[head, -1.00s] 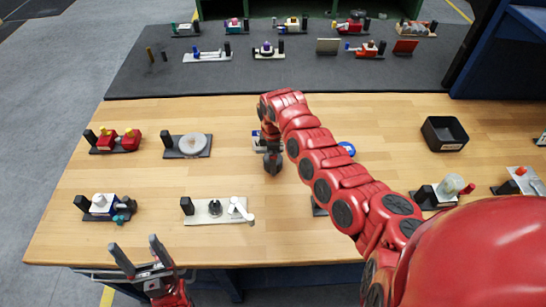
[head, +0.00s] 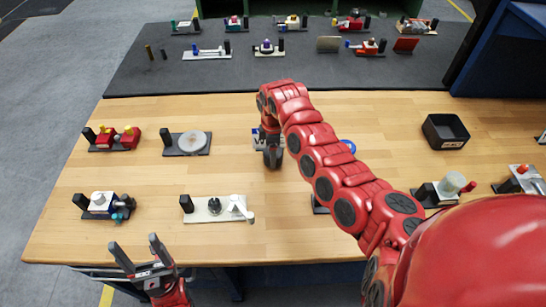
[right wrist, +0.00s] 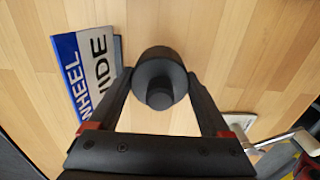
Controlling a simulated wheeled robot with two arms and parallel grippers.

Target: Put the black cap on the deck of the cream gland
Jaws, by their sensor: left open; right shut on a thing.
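The black cap (right wrist: 159,78) shows in the right wrist view as a round black body with a smaller round knob facing the camera. My right gripper (head: 272,163) is shut on it, one finger on each side, over the wooden table; its height above the wood cannot be told. In the head view the cap cannot be told apart from the dark fingers. A short pale cream cylinder (head: 453,182) stands on a unit at the right; whether this is the cream gland is unclear. My left gripper (head: 138,257) is open and empty at the table's front left edge.
A blue and white sign (right wrist: 84,75) lies beside the cap. A light plate with a white lever (head: 218,209) lies front left of my right gripper. A grey disc unit (head: 187,144) and a black bin (head: 445,132) are farther off. My right arm hides the middle right.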

